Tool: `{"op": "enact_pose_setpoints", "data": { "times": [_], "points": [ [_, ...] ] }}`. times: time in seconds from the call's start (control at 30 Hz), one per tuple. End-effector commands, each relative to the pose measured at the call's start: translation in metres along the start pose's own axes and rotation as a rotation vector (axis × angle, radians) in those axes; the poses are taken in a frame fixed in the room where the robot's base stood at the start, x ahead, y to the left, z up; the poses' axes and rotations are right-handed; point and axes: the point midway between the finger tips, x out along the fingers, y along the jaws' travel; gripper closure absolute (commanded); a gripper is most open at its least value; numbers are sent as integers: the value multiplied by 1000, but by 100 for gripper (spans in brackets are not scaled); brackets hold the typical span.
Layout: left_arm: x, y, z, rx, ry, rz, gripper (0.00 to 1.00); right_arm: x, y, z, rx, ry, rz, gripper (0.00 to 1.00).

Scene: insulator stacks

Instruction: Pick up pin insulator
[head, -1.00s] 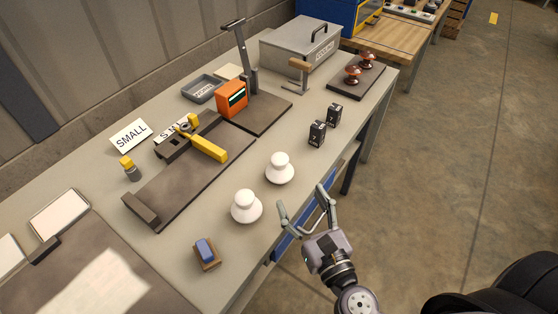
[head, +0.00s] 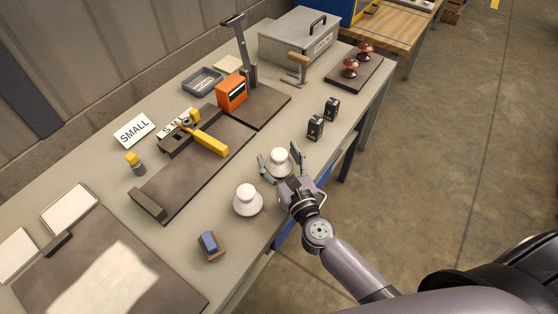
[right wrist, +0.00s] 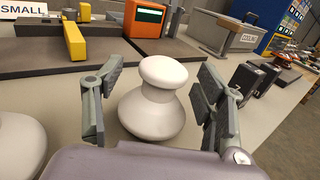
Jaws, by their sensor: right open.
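Two white pin insulators stand upright near the front edge of the grey table. The farther white insulator (head: 279,160) is between the open fingers of my right gripper (head: 281,164). In the right wrist view this insulator (right wrist: 154,98) stands between the two finger pads (right wrist: 156,100), with a gap on each side. The nearer white insulator (head: 248,201) stands to the left of the gripper, and part of it (right wrist: 18,145) shows at the left edge of the right wrist view. My left gripper is not in view.
Two small black blocks (head: 315,127) stand beyond the gripper. A blue block on a brown base (head: 209,245) lies nearer. A dark fixture plate with a yellow lever (head: 210,144) is behind the insulators. Brown insulators (head: 350,68) stand on a far dark board.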

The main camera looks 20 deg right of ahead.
Motion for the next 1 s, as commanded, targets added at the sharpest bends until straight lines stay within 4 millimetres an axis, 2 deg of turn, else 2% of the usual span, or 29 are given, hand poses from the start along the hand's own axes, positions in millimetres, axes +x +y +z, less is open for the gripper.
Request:
{"op": "enact_pose_setpoints", "data": {
  "times": [0.17, 1.0],
  "points": [
    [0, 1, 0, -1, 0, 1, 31, 0, 0, 0, 1, 0, 0, 35],
    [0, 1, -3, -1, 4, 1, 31, -1, 0, -1, 2, 2, 1, 91]
  ]
}}
